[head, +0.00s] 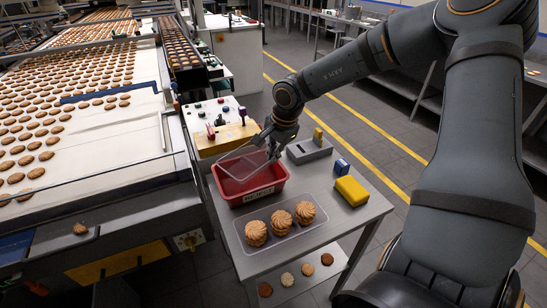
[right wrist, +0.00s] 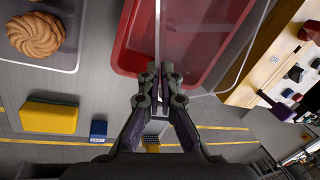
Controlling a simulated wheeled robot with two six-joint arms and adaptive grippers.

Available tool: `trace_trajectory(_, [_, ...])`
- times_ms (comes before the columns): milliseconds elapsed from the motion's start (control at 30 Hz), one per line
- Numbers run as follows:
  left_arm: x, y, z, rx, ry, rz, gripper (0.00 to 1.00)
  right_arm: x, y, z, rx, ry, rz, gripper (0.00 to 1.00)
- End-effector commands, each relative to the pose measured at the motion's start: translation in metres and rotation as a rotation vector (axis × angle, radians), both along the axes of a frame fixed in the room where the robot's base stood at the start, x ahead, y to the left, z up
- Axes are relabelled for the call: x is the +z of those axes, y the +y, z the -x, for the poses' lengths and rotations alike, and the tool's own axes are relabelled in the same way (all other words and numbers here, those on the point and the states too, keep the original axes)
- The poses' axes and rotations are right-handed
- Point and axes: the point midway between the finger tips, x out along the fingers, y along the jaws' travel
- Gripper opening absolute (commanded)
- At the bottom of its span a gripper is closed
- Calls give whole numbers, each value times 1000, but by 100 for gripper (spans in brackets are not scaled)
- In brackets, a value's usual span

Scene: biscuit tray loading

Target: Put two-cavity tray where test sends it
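A clear tray (head: 228,160) hangs tilted over the red bin, held near its upper right edge. My right gripper (head: 268,143) is shut on that edge; the fingertips (right wrist: 158,75) close on the thin clear wall in the right wrist view. How many cavities the held tray has cannot be made out, and it looks empty. The red bin (head: 279,184) stands on the grey table with a label, seemingly "REJECT", on its front; it also shows in the right wrist view (right wrist: 126,52). My left gripper is not in view.
A clear tray with three biscuits (head: 255,233) lies in front of the bin. A grey slotted device (head: 309,151), a blue block (head: 341,167) and a yellow block (head: 351,190) are to the right. A wooden-fronted control box (head: 226,138) stands behind; a biscuit conveyor (head: 100,150) runs left.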

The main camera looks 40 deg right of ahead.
Motion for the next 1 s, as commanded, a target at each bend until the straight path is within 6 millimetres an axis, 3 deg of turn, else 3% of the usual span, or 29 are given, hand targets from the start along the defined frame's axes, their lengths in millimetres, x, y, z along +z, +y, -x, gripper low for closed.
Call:
trace_trajectory(100, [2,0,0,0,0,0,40,-13,0,1,0,0,-2,0])
trace_trajectory(667, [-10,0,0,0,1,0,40,-22,0,0,-1,-1,-1,0])
trace_trajectory(867, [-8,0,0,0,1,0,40,-20,0,0,-1,-1,-1,28])
trace_trajectory(1000, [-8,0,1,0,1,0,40,-19,0,0,-1,-1,-1,28])
